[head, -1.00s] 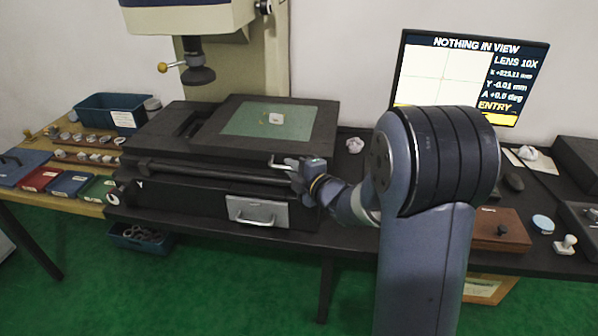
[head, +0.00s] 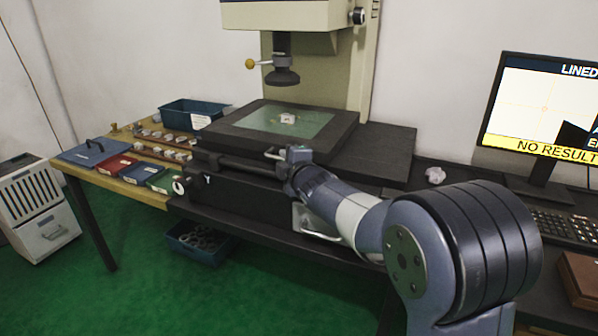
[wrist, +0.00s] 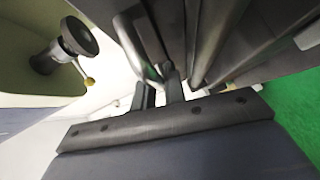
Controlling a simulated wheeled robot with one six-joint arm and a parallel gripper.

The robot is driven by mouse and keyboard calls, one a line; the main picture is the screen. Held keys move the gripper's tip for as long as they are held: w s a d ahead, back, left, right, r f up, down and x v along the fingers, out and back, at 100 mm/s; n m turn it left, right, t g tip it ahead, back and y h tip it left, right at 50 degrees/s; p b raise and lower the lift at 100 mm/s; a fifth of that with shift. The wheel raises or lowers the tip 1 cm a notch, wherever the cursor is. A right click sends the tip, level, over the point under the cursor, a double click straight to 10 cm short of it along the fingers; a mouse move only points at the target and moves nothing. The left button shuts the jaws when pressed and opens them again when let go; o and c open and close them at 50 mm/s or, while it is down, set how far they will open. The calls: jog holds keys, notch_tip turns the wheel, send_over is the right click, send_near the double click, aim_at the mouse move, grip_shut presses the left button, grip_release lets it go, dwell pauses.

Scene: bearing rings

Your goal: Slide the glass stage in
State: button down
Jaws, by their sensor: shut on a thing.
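The glass stage is a dark frame (head: 342,130) with a greenish glass pane (head: 262,121), on the black machine base. It sits under the lens (head: 283,77), which hangs above with a gap. A small pale part (head: 288,118) with a label lies on the glass. My gripper (head: 286,155) is at the stage's front edge, shut on the pale bar handle (head: 272,155). In the wrist view my gripper's fingers (wrist: 160,88) close at the end of the handle (wrist: 130,45); the exact grip is partly hidden.
The monitor (head: 545,105) reads "NO RESULT", its title cut off. A bare part of the base (head: 385,150) shows right of the stage. A wooden table with rings and coloured boxes (head: 115,165) stands left. A drawer handle (head: 318,228) is below my arm.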

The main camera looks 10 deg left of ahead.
jog(key=shift+w+a, duration=0.15)
jog(key=shift+a, duration=0.4)
jog(key=c, duration=1.8)
grip_release()
jog(key=shift+o, duration=0.2)
jog(key=v, duration=1)
jog(key=shift+s, duration=0.35)
jog(key=shift+d, duration=0.15)
